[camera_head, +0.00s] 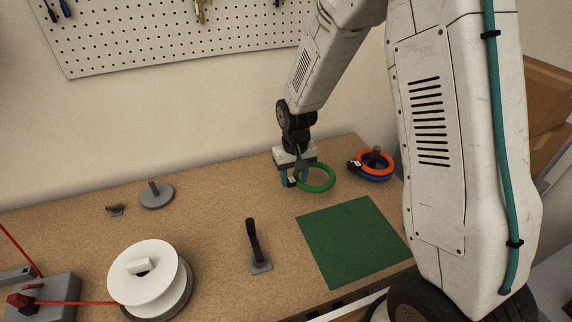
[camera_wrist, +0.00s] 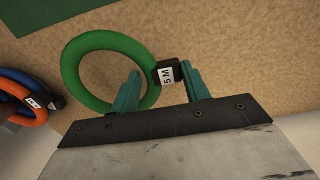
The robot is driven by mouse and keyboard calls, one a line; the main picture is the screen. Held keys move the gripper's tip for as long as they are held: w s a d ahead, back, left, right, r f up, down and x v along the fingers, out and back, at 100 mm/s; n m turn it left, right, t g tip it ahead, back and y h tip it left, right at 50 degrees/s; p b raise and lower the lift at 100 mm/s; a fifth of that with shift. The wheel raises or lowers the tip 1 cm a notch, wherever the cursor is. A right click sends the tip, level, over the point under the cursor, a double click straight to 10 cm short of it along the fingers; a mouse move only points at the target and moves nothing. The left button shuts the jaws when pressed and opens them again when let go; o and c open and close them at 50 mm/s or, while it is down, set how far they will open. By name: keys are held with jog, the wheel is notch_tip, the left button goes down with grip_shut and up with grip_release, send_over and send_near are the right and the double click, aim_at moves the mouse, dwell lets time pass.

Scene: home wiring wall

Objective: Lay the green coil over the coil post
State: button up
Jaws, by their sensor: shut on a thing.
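The green coil (camera_head: 316,179) is a ring with a black tag block (camera_wrist: 165,73) marked "5 M". My gripper (camera_head: 294,181) is shut on this tag; in the wrist view the tag sits between the two teal fingers (camera_wrist: 163,88), with the left finger inside the green ring (camera_wrist: 75,82). The coil appears level, close to the bench top; I cannot tell whether it touches. A dark post (camera_head: 376,151) to the right carries an orange coil (camera_head: 388,165) over a blue coil (camera_head: 377,179). A bare short post on a round grey base (camera_head: 157,199) stands at the left.
A green mat (camera_head: 352,242) lies in front of my gripper. An upright black handle on a plate (camera_head: 254,238), a white spool (camera_head: 150,278) and a grey block with a red cable (camera_head: 45,298) stand nearer. The pegboard (camera_head: 180,35) hangs on the wall behind.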

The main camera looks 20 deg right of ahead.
jog(key=s, duration=0.5)
jog(key=shift+s+d+r, duration=0.15)
jog(key=shift+s+r, duration=0.15)
jog(key=shift+s, duration=0.05)
jog(key=w+d+r, duration=0.3)
jog(key=d, duration=0.3)
jog(key=w+d+r, duration=0.2)
jog(key=d+r, duration=0.1)
jog(key=d, duration=0.3)
notch_tip(320, 180, up, 5)
send_over(359, 163)
jog(key=shift+f, duration=4.25)
jog(key=shift+f, duration=0.3)
jog(key=shift+f, duration=0.7)
